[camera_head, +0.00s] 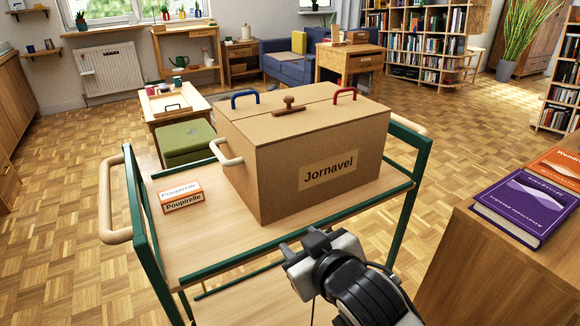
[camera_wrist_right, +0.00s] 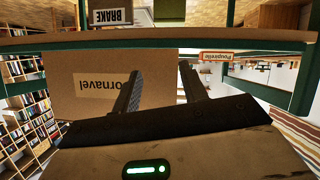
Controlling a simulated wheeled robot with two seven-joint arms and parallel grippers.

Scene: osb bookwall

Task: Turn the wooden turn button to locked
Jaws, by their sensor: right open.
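The wooden turn button (camera_head: 289,106) is a dark reddish-brown bar with a round knob, on the lid of a large cardboard-brown box (camera_head: 318,146). Its bar lies roughly left to right in the head view, tilted slightly up to the right. The turn button does not show in the right wrist view. My right gripper (camera_head: 303,245) is open and empty, in front of the cart and below the box's label, apart from the box. The right wrist view shows the open fingers (camera_wrist_right: 163,82) with the box (camera_wrist_right: 85,108) upside down beyond. My left gripper is out of view.
The box stands on a green-framed cart (camera_head: 198,235) with raised end rails. The lid has blue (camera_head: 245,98) and red (camera_head: 346,95) handles; a white handle (camera_head: 224,153) is on the side. A small Poupirelle box (camera_head: 182,198) lies left. Books (camera_head: 525,207) lie on a cabinet at right.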

